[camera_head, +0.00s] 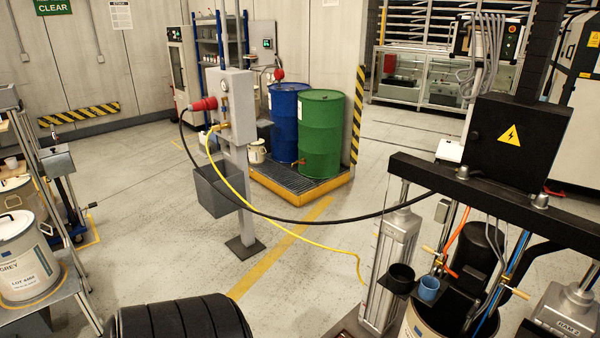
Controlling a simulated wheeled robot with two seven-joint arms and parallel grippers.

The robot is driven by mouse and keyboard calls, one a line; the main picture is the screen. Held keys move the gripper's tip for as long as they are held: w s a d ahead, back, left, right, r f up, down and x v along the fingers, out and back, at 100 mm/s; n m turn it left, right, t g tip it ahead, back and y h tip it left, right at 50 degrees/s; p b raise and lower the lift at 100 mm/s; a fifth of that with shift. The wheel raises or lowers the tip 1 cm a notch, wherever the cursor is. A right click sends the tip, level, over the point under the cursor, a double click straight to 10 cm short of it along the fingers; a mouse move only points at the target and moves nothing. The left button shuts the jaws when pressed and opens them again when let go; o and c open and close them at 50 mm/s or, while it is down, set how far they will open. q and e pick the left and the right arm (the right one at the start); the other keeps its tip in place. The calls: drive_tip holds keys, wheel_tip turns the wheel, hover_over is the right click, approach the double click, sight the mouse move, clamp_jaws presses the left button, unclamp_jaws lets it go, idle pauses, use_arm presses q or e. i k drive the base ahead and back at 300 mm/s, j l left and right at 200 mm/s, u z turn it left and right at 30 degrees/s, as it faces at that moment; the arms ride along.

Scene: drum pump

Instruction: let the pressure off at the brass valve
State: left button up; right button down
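A grey post (243,190) in the middle carries a grey box (236,98) with a red plug connector (203,104) on its left side. A small brass-coloured fitting (221,126) sits low on the box where the yellow hose (243,199) begins. At the right, the drum pump has small brass-coloured valve parts (516,293) beside its orange and blue hoses. Another brass-coloured part (431,250) is near the orange hose. They are too small to tell which is the pressure valve or how any handle is turned. Neither of my grippers is in view.
A black cable (330,219) sags from the post to the pump frame (500,205). A blue drum (284,122) and a green drum (320,135) stand on a yellow-edged pallet (330,186). White buckets (24,262) stand at the left. Floor between is open.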

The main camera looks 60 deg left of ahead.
sight(430, 250)
drive_tip(key=j+u, duration=0.15)
drive_tip(key=u, duration=0.3)
drive_tip(key=i+j+u, duration=0.1)
drive_tip(key=u, duration=0.35)
drive_tip(key=i+j, duration=0.15)
drive_tip(key=j, duration=0.15)
drive_tip(key=i+j+u, duration=0.1)
drive_tip(key=j, duration=0.25)
drive_tip(key=i, duration=0.1)
